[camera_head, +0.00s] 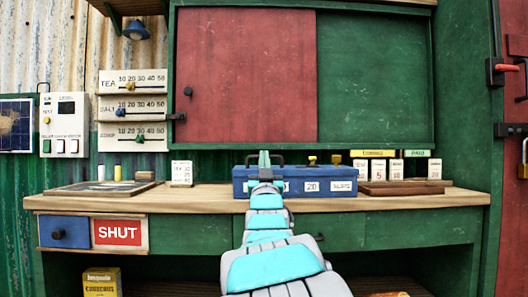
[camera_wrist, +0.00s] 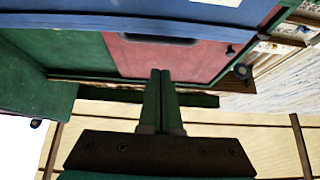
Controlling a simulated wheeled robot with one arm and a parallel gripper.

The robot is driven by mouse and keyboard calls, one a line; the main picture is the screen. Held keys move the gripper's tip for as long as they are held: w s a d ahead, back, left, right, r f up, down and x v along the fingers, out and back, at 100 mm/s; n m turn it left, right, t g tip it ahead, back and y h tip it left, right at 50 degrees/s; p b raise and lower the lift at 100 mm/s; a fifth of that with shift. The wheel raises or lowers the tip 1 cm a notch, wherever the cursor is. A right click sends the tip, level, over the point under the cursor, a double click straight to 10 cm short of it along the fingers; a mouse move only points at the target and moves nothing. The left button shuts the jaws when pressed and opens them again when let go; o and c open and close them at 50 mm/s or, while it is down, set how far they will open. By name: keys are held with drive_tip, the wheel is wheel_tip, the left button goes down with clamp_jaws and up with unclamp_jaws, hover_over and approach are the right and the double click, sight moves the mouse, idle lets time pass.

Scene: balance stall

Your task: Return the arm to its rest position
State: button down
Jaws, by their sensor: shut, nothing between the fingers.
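My arm (camera_head: 268,235) reaches forward from the bottom of the head view toward the counter. The blue box (camera_head: 240,184) stands on the counter, partly hidden behind my gripper. I cannot tell whether the gripper touches it.
The wooden counter (camera_head: 140,203) holds a flat tray (camera_head: 100,188) at left and a brown board (camera_head: 404,188) with small cards at right. Sliders (camera_head: 133,108) hang on the left wall. A red sliding panel (camera_head: 246,78) stands behind. A blue drawer (camera_head: 64,232) sits beside a SHUT sign (camera_head: 119,233).

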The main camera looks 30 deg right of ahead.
drive_tip(key=shift+w+f+v, duration=0.1)
drive_tip(key=shift+f+v, duration=0.1)
drive_tip(key=shift+v, duration=0.9)
drive_tip(key=shift+w+f+v, duration=0.15)
drive_tip(key=shift+f+v, duration=0.05)
drive_tip(key=shift+v, duration=0.95)
drive_tip(key=shift+d, duration=0.15)
